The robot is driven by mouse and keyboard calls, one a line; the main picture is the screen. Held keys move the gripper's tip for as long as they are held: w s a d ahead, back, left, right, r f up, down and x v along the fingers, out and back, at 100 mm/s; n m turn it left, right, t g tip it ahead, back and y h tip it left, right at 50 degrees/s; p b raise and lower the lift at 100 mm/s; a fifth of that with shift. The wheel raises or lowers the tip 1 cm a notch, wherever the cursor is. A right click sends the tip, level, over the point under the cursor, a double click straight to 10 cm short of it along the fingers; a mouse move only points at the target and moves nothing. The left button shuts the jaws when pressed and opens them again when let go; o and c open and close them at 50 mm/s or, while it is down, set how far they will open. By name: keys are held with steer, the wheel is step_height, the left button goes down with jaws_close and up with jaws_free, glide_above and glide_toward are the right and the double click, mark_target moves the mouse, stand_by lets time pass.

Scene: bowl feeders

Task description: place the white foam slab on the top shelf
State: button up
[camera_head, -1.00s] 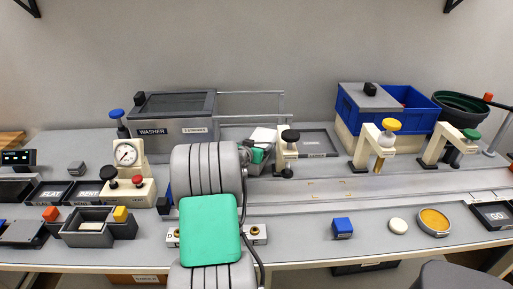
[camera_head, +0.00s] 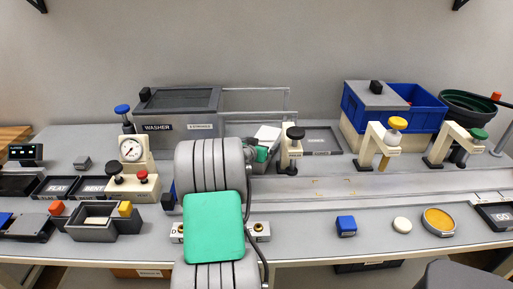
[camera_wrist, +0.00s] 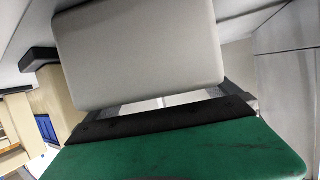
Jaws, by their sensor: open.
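A small white slab (camera_head: 268,132), which looks like the white foam slab, shows just behind my gripper (camera_head: 262,153) near the back middle of the bench. In the wrist view a pale, rounded slab (camera_wrist: 140,50) fills the upper middle, just beyond the green body of my gripper; it appears to be the same slab. My gripper is open. Its fingertips are mostly hidden, and I cannot tell whether they touch the slab. A metal-railed rack (camera_head: 258,90) with an upper and a lower rail, likely the shelf, stands behind at the back.
The grey WASHER box (camera_head: 178,128) stands left of the rack. A cream press with a black knob (camera_head: 291,150) is close on my gripper's right, with a shallow grey tray (camera_head: 322,141) beyond. A blue bin (camera_head: 425,112) stands at the back right. A blue block (camera_head: 346,227) lies in front.

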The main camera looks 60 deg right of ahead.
steer(key=a+r+p, duration=0.4)
steer(key=a+p, duration=0.1)
steer(key=a+r+p, duration=0.1)
steer(key=a+p, duration=0.2)
steer(key=shift+s+a+r, duration=0.1)
steer(key=shift+a+r, duration=0.05)
steer(key=shift+r, duration=0.25)
steer(key=d+f+p, duration=0.1)
steer(key=p, duration=0.2)
steer(key=f+p, duration=0.1)
steer(key=p, duration=0.2)
steer(key=shift+s+d+f+y, duration=0.1)
steer(key=shift+d+f+y, duration=0.05)
steer(key=shift+d+y, duration=0.2)
steer(key=shift+d+f, duration=0.15)
steer(key=shift+f, duration=0.2)
steer(key=p+x, duration=0.1)
steer(key=x, duration=0.6)
steer(key=shift+d+p, duration=0.35)
steer(key=shift+d, duration=0.05)
steer(key=shift+c, duration=0.3)
steer(key=c, duration=1.4)
